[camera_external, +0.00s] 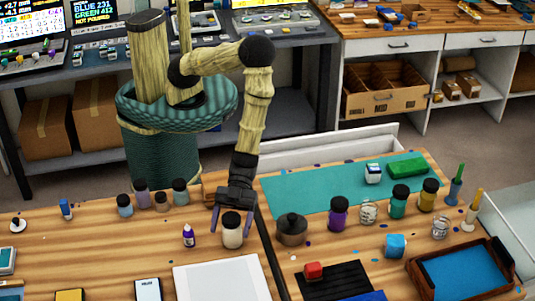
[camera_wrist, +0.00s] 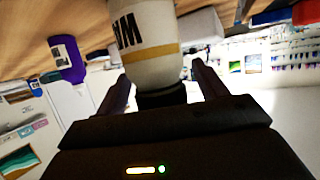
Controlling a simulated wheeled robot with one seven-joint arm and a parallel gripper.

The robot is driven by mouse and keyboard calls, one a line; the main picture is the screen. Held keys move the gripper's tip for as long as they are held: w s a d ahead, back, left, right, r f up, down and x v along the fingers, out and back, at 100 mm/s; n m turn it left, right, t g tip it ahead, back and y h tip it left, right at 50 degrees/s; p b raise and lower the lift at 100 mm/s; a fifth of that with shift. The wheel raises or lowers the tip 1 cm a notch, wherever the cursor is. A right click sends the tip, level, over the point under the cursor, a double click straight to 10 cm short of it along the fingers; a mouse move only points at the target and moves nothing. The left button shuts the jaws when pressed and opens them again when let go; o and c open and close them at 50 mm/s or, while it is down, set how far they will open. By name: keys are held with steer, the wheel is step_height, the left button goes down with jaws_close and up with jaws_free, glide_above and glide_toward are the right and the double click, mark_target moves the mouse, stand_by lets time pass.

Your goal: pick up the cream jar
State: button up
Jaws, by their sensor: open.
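The cream jar (camera_external: 232,232) stands upright on the wooden table, with a black lid and a pale cream body. In the wrist view the jar (camera_wrist: 150,45) looks upside down, with dark lettering, a gold band and its black lid towards the palm. My gripper (camera_external: 233,222) points down directly over the jar. Its fingers are apart, one on each side of the lid and upper jar. In the wrist view there are visible gaps between the fingers and the lid. The far finger is partly hidden in the external view.
A white sheet or board (camera_external: 222,280) lies in front. Several jars stand behind left, and a purple jar (camera_external: 338,214) is farther right on the table.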

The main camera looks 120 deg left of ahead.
steer(key=shift+w+d+f, duration=0.15)
steer(key=shift+d+f, duration=0.05)
steer(key=shift+d, duration=0.2)
steer(key=c, duration=1.2)
steer(key=shift+o, duration=0.2)
steer(key=shift+r, duration=0.1)
step_height(320, 180, up, 10)
steer(key=shift+f+b, duration=0.1)
steer(key=shift+b, duration=0.45)
